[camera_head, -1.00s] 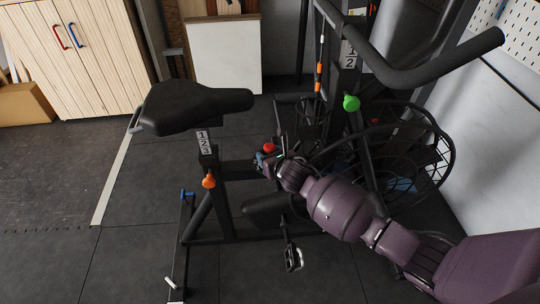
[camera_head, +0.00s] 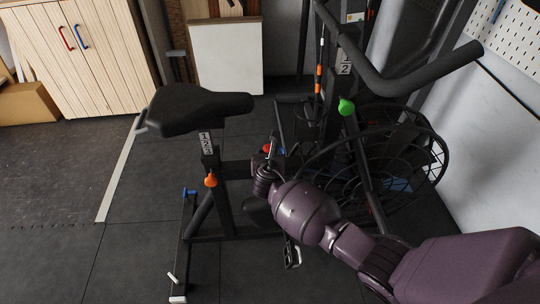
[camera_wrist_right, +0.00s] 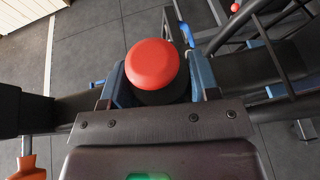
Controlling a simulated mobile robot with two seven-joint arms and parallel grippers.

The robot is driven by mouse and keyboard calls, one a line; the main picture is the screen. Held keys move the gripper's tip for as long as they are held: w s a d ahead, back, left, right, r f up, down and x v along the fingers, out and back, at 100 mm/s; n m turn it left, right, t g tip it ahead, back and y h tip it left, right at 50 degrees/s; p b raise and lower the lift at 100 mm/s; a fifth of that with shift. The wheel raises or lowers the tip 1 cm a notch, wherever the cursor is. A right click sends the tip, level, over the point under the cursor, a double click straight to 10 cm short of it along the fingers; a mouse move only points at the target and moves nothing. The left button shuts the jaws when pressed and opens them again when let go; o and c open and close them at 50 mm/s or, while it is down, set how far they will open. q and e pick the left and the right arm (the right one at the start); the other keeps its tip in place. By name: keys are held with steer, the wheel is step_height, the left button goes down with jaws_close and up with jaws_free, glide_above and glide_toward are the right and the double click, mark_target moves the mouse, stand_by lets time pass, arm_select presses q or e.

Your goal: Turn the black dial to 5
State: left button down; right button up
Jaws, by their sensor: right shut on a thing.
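A round red knob top (camera_wrist_right: 153,64) with a black part (camera_wrist_right: 165,92) under it sits between the blue fingers of my right gripper (camera_wrist_right: 162,82) in the right wrist view. The fingers are shut on it from both sides. In the head view the red knob (camera_head: 267,147) shows small on the bike's low frame, with my right gripper (camera_head: 271,157) at it and my wrist partly covering it. No numbers or pointer can be read on the black part, so its setting cannot be told. My left gripper is in neither view.
The exercise bike has a black saddle (camera_head: 195,108), an orange knob (camera_head: 211,180), a green knob (camera_head: 346,107) and a thick handlebar (camera_head: 430,72). A caged wheel (camera_head: 432,150) stands close beside my right arm. Floor is free at the left.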

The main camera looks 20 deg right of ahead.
steer(key=m+g+h, duration=0.1)
steer(key=m+h, duration=0.1)
steer(key=shift+a+m+g+h, duration=0.1)
steer(key=shift+m+g+h, duration=0.2)
steer(key=shift+m+h, duration=0.1)
steer(key=m+g+h, duration=0.2)
steer(key=shift+f+m+g, duration=0.15)
steer(key=shift+m+g, duration=0.15)
steer(key=shift+m, duration=0.1)
steer(key=shift+m+g+h+b, duration=0.3)
steer(key=shift+m+g+h, duration=0.1)
steer(key=m+g+h+b, duration=0.1)
steer(key=m+g, duration=0.2)
steer(key=shift+f, duration=0.15)
steer(key=shift+m+g+h+b, duration=0.35)
steer(key=shift+m+g+h, duration=0.15)
steer(key=shift+m+g, duration=0.25)
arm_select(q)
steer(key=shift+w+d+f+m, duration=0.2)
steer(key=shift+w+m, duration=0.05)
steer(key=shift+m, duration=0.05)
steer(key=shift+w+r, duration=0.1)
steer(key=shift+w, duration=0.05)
arm_select(e)
steer(key=shift+r+m+g, duration=0.2)
steer(key=shift+m+g, duration=0.05)
steer(key=shift+g, duration=0.2)
